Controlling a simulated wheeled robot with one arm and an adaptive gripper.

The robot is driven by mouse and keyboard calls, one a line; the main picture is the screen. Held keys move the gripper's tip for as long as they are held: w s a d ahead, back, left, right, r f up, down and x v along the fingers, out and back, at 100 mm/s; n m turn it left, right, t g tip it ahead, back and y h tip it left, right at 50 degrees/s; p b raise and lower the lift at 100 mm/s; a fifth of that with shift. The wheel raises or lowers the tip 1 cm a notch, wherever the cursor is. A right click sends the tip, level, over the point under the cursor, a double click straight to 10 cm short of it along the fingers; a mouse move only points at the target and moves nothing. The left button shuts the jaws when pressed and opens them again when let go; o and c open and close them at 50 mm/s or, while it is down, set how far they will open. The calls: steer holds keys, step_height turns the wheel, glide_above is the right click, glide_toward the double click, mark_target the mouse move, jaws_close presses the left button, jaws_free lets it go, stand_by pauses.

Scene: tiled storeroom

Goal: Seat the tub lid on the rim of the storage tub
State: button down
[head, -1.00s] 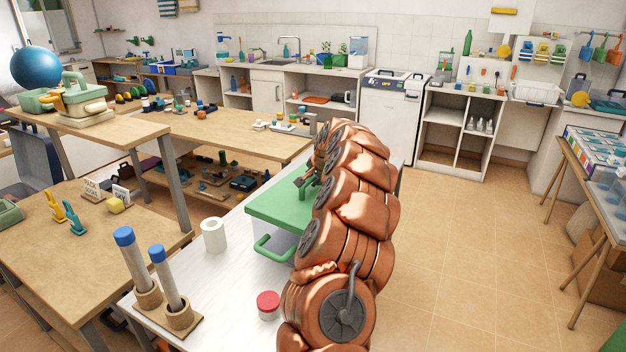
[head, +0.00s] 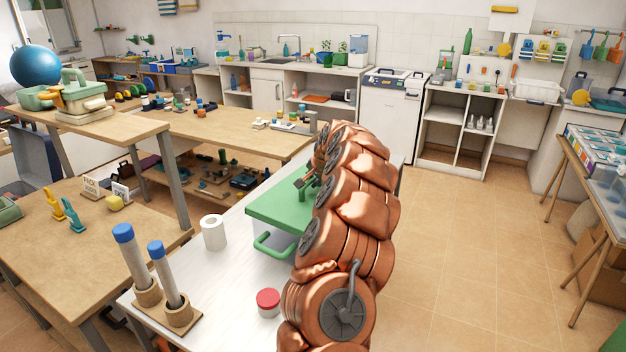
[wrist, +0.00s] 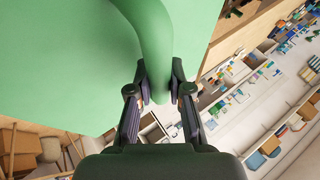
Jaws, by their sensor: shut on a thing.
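The tub lid (head: 275,207) is a flat green panel, roughly level, over the storage tub (head: 286,243) on the white table. The tub is pale, with a green handle on its near side. Its rim is hidden under the lid, and I cannot tell whether lid and rim touch. My gripper (head: 310,182) is over the lid, partly hidden by my copper arm. In the wrist view my gripper (wrist: 160,92) is shut on the lid's raised green grip, with one dark finger on each side. The lid (wrist: 60,60) fills the upper left there.
On the white table (head: 232,275) stand a white roll (head: 213,233), a red-capped jar (head: 268,302) and two blue-capped tubes (head: 160,285) in a wooden holder. A wooden workbench (head: 230,130) lies behind. The tiled floor (head: 465,240) to the right is clear.

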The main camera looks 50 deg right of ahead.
steer(key=shift+f+b, duration=0.35)
steer(key=shift+f, duration=0.35)
steer(key=c, duration=1)
jaws_free()
steer(key=v, duration=1.2)
